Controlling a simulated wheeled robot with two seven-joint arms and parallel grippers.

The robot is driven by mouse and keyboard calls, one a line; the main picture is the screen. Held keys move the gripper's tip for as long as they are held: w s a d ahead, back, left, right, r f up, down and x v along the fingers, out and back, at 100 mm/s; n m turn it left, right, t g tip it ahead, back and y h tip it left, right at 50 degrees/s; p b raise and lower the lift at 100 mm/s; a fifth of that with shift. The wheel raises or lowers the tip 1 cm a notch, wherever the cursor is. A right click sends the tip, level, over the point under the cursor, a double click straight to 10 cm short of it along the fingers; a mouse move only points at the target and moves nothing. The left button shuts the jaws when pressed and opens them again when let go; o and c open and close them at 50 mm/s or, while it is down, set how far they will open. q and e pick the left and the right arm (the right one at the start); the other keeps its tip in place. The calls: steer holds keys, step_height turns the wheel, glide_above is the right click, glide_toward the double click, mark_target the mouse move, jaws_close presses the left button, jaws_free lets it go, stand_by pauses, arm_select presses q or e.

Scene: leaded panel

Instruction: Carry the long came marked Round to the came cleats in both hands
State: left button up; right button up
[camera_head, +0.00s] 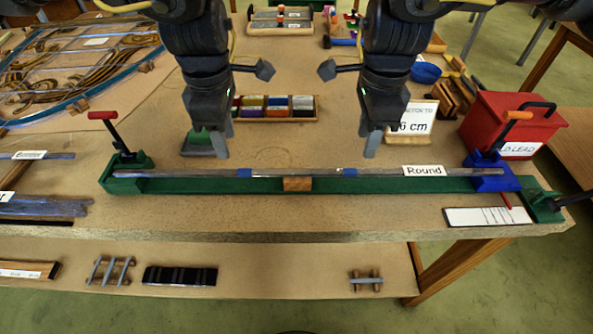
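The long grey came (300,173) with the white Round label (424,170) lies straight along a green bench (210,186) near the table's front edge. It has two blue bands (244,173). Its left end is at a green clamp (127,165) with a red handle, its right end at a blue clamp (489,173). My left gripper (222,143) points down just behind the left band. My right gripper (372,143) points down just behind the right band. Both seem apart from the came; the finger gaps are not clear. I cannot tell which fittings are the came cleats.
A red box (510,125) stands at the right, behind the blue clamp. A sign (412,118) stands behind my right gripper. A tray of coloured blocks (275,108) lies behind the came. Small pegged racks (110,270) (366,281) lie on the lower shelf (300,262).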

mark_target(234, 171)
arm_select(q)
step_height(234, 171, down, 8)
steer(key=shift+w+f, duration=0.1)
arm_select(e)
step_height(234, 171, down, 8)
steer(key=shift+w+f, duration=0.1)
arm_select(q)
jaws_close()
arm_select(e)
jaws_close()
